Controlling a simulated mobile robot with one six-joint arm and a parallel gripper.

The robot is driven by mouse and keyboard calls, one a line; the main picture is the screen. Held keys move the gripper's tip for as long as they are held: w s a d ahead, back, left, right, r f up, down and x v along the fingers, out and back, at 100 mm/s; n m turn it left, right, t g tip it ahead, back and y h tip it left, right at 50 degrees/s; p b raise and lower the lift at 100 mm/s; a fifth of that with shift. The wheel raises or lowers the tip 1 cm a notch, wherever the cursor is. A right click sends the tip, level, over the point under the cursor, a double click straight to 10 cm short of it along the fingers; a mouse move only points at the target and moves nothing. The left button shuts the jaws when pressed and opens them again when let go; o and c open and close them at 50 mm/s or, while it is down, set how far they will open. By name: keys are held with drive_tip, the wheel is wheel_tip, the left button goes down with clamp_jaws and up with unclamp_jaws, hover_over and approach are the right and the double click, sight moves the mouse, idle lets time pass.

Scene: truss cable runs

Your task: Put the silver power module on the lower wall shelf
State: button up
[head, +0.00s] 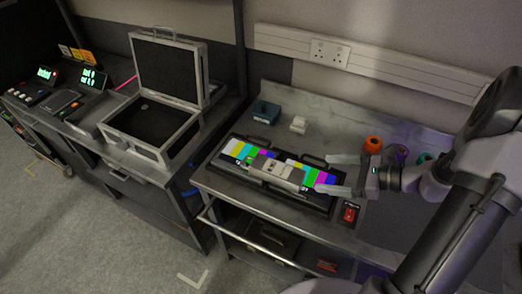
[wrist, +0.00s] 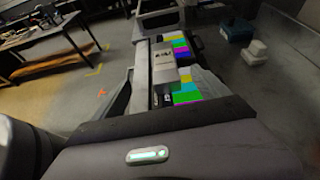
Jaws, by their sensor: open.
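The silver power module (head: 279,171) looks like a pale grey block with a dark printed label. It lies across a flat monitor (head: 233,172) showing colour bars, on the metal bench. In the wrist view the module (wrist: 164,66) shows ahead of the dark palm, with colour bars to its right. My gripper (head: 326,174) is open, its two pale fingers reaching left over the monitor's right part. The fingertips are close to the module's right end; I cannot tell whether they touch it. I cannot make out a wall shelf in either view.
An open silver case (head: 156,142) stands on the left bench. Behind the monitor are a blue box (head: 265,112) and white blocks (head: 299,124). An orange roll (head: 373,145) stands by my wrist. A red switch (head: 349,213) sits at the front edge. Sockets (head: 330,52) line the wall.

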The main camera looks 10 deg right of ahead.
sight(278, 168)
drive_tip(key=shift+m, duration=0.3)
drive_tip(key=b+x, duration=0.1)
drive_tip(key=x, duration=0.5)
drive_tip(key=b+x, duration=0.2)
drive_tip(key=x, duration=0.4)
drive_tip(key=f+b+x, duration=0.1)
drive_tip(key=b+x, duration=0.1)
drive_tip(key=x, duration=0.4)
drive_tip(key=shift+w+d, duration=0.25)
drive_tip(key=shift+d, duration=0.1)
drive_tip(key=shift+r, duration=0.1)
clamp_jaws()
